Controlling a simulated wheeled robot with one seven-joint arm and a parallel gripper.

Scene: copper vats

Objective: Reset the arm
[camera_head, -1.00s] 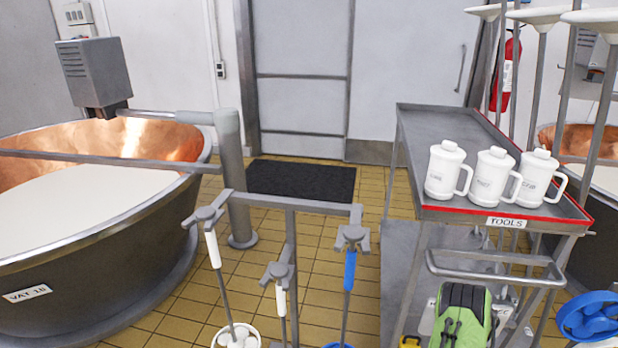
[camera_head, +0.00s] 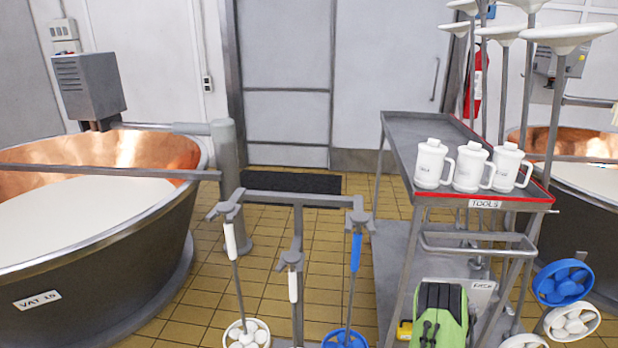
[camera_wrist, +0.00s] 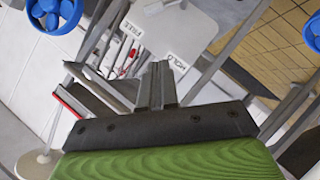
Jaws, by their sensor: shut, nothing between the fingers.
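My gripper (camera_wrist: 156,86) shows in the wrist view. Its two grey fingers are side by side and shut, with nothing between them.
A grey tool trolley (camera_head: 405,150) with three white jugs (camera_head: 472,168) stands at right. A hanging-tool rack (camera_head: 297,205) stands in front. A copper-lined vat (camera_head: 105,240) fills the left; another (camera_head: 580,175) is at far right.

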